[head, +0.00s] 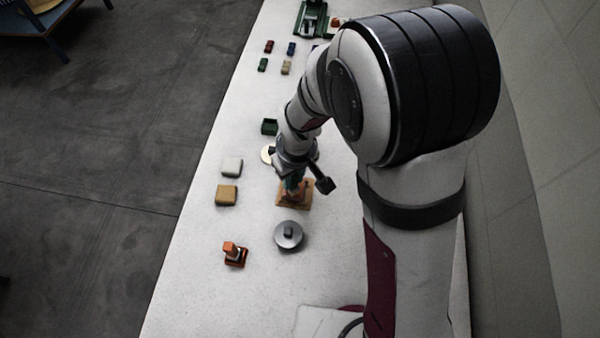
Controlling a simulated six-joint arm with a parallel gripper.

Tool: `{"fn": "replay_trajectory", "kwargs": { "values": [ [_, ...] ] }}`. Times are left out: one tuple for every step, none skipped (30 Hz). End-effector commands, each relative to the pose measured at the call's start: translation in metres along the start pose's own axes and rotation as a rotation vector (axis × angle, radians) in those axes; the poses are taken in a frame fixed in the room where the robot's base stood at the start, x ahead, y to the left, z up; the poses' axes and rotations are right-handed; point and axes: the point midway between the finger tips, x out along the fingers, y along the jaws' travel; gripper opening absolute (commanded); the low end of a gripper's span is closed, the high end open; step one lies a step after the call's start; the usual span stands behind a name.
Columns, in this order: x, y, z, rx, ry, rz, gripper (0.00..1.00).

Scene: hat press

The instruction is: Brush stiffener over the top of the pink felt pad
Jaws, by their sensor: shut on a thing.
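My gripper (294,180) points down over a tan wooden board (303,206) near the middle of the white table. It is shut on a small, narrow green thing, which seems to be the brush (291,184). A pinkish patch, likely the pink felt pad (298,194), shows on the board right below the gripper. My gripper and wrist hide much of the pad. I cannot tell whether the brush tip touches it. No stiffener can be made out on the pad.
A grey round lidded thing (288,236) stands just nearer than the board. An orange stamp-like thing (235,254), a tan block (227,195) and a white block (232,167) lie to the left. A green box (269,127) stands beyond. The table's near left is bare.

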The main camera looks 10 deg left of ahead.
Motion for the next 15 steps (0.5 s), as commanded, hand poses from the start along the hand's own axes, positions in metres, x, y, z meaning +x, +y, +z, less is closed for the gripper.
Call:
{"fn": "replay_trajectory", "kwargs": {
  "values": [
    [0.001,-0.003,-0.003,-0.002,0.0,0.0,0.0],
    [0.001,-0.005,-0.005,-0.002,0.0,0.0,0.0],
    [0.001,-0.008,-0.007,-0.003,0.0,0.001,0.0],
    [0.001,-0.01,-0.009,-0.004,0.0,0.001,0.0],
    [0.001,-0.009,-0.008,0.0,0.0,0.001,0.0],
    [0.001,-0.005,-0.005,0.001,-0.001,0.001,0.0],
    [0.0,-0.003,-0.003,0.003,0.0,0.001,0.0],
    [0.0,-0.001,-0.002,0.003,0.0,0.001,0.0],
    [0.0,0.002,0.001,0.003,-0.001,0.001,0.0],
    [0.0,0.004,0.003,0.003,-0.001,0.001,0.0],
    [-0.001,0.006,0.004,0.003,0.0,0.001,0.0],
    [-0.001,0.009,0.007,0.002,0.0,0.001,0.0],
    [-0.001,0.011,0.009,0.002,0.0,0.001,0.0],
    [-0.001,0.013,0.01,0.002,0.0,0.001,0.0],
    [-0.002,0.015,0.013,0.002,0.0,0.001,0.0]
  ]
}}
